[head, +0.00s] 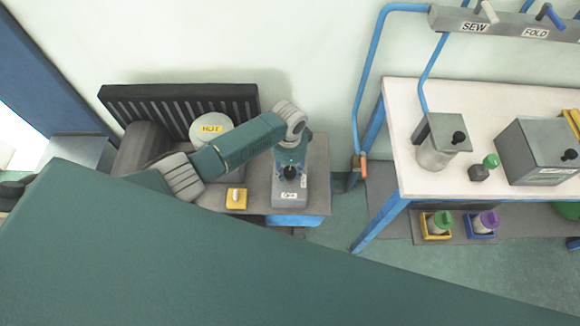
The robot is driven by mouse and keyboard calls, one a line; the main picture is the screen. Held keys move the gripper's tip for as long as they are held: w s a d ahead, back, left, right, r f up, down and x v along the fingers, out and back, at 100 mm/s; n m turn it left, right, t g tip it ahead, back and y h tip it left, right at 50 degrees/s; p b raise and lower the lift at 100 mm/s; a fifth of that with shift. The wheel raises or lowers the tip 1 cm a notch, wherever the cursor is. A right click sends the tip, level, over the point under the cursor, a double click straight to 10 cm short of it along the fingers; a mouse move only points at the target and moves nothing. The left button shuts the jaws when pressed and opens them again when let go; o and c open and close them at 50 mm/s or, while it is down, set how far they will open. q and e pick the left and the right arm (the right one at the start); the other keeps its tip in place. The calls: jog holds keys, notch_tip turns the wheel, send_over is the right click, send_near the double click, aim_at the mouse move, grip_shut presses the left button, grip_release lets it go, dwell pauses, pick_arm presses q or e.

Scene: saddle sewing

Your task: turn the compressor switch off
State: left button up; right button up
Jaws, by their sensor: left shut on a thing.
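A grey box (290,195) with a small white label on its front stands at the right end of the low grey bench against the wall. The label's marking is too small to read surely. My left arm reaches over from the left, and my left gripper (290,173) points down at the top of this box. The gripper is shut on a dark knob or lever there, mostly hidden by the fingers. I cannot tell the switch's position. A small yellow box (236,199) with a white peg stands left of the grey box. My right gripper is not in view.
A white-topped table (405,175) with blue legs stands right, carrying grey boxes with black knobs. A blue pipe (367,80) runs beside it. Floor between is clear.

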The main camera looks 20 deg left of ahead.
aim_at(287, 171)
pick_arm(q)
jog(key=shift+w+a+r+n, duration=0.1)
jog(key=shift+a+n, duration=0.25)
jog(key=shift+n, duration=0.35)
jog(key=shift+p, duration=0.3)
jog(key=shift+a, duration=0.1)
jog(key=o, duration=0.9)
jog(key=shift+c, duration=0.2)
jog(key=shift+o, duration=1.4)
jog(key=shift+s, duration=0.2)
jog(key=shift+r, duration=0.1)
notch_tip(287, 171, up, 12)
jog(key=shift+f, duration=0.2)
